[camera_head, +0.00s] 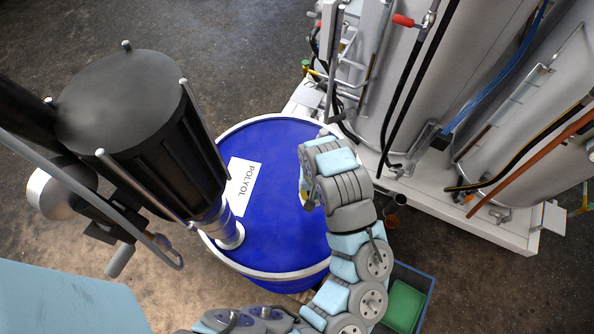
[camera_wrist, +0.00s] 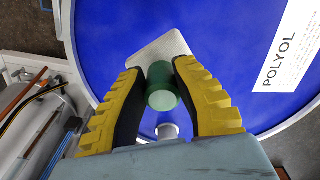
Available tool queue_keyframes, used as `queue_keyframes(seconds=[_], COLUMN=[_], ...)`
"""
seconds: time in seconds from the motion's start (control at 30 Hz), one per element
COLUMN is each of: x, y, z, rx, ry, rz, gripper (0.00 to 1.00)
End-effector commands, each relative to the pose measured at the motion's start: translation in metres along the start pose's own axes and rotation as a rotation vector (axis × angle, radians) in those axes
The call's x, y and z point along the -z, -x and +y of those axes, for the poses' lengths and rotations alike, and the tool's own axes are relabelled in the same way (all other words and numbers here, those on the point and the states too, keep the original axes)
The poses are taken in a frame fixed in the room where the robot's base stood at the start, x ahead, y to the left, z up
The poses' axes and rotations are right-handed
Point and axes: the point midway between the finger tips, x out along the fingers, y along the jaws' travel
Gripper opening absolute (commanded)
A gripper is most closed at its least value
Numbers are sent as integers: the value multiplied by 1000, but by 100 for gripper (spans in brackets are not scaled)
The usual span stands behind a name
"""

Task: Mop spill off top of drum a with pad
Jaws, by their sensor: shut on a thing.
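The blue drum (camera_head: 279,180) stands upright, its round blue top facing up, with a white POLYOL label (camera_head: 242,186). The top also fills much of the wrist view (camera_wrist: 215,35). My gripper (camera_wrist: 160,70) is over the drum top, its yellow fingers shut on the green round handle (camera_wrist: 162,88) of the pad. The pad's pale flat plate (camera_wrist: 150,52) shows beyond the fingertips; I cannot tell whether it touches the drum. In the head view my arm hides most of the gripper and the pad. I cannot make out a spill on the visible top.
A black-motored pump (camera_head: 140,125) stands on the drum's left side, its tube reaching the top. Large pale tanks (camera_head: 400,80) with hoses stand on a white base at the right. A blue crate (camera_head: 429,287) holding a green item (camera_head: 404,305) sits below right.

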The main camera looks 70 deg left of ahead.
Motion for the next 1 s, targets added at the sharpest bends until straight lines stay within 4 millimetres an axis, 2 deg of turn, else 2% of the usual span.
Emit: queue_keyframes(seconds=[0.3, 0.43, 1.0], x=[0, -1, -15], y=[18, 19, 19], z=[1, -4, -70], rx=[-2, 0, 0], ry=[-1, 1, 2], rz=[0, -1, 0], gripper=[0, 0, 0])
